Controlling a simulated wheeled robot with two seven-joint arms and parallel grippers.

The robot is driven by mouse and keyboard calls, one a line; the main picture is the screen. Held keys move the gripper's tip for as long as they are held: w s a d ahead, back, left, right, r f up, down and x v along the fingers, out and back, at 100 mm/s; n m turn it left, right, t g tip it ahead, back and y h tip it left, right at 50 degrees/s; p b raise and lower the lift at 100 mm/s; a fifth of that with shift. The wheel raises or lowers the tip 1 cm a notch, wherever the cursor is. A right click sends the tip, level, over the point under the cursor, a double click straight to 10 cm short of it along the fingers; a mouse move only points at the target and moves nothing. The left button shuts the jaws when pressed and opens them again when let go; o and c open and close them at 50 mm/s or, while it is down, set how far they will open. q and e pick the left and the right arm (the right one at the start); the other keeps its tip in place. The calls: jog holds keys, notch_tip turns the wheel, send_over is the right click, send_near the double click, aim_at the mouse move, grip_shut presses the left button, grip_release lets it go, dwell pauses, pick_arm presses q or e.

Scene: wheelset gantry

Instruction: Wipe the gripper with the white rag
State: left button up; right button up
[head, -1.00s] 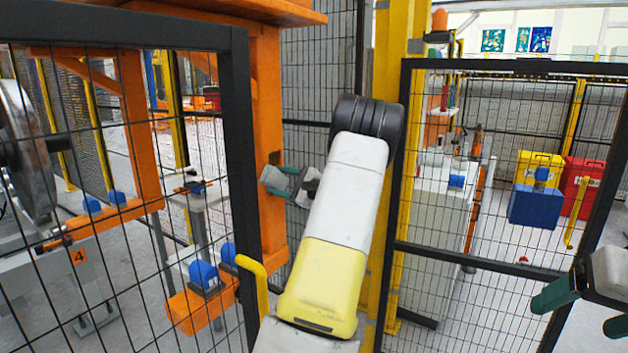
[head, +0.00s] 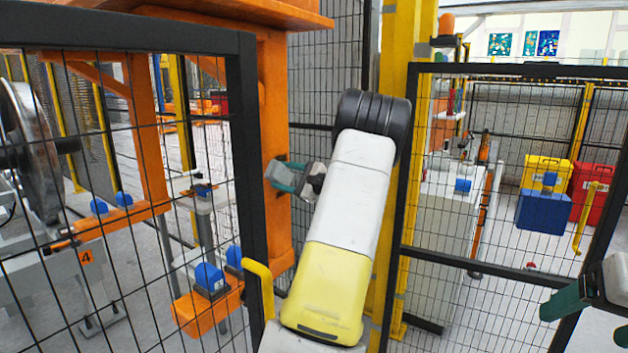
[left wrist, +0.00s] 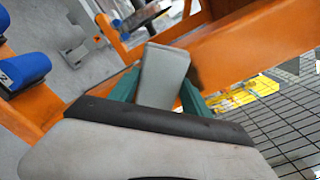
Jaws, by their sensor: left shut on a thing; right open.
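My left gripper (head: 287,177) is beside the orange upright, partly hidden behind my white and yellow left arm. I cannot tell which gripper the task names for wiping.
A black mesh fence panel (head: 245,130) with a yellow handle (head: 262,285) stands at left. Behind it are a metal wheel (head: 35,150) and an orange bar with blue parts (head: 208,277). A second mesh panel (head: 480,265) is at right, with yellow, red and blue cases (head: 542,212) behind.

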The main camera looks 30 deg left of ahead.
aim_at(281, 169)
pick_arm(q)
jog(key=shift+w+d+r, duration=0.1)
jog(key=shift+w+r, duration=0.35)
jog(key=shift+w, duration=0.65)
jog(key=shift+w+d+r, duration=0.1)
jog(key=shift+w+r, duration=0.4)
jog(key=shift+w, duration=0.65)
jog(key=shift+w+r, duration=0.45)
jog(key=shift+w, duration=0.65)
jog(key=shift+s+a, duration=0.2)
jog(key=shift+s, duration=3.8)
jog(key=shift+d, duration=0.15)
jog(key=shift+s+d, duration=0.15)
jog(key=shift+d, duration=1.3)
jog(key=shift+s+d, duration=0.1)
jog(key=shift+d, duration=1.35)
jog(key=d, duration=0.3)
jog(key=shift+s, duration=0.1)
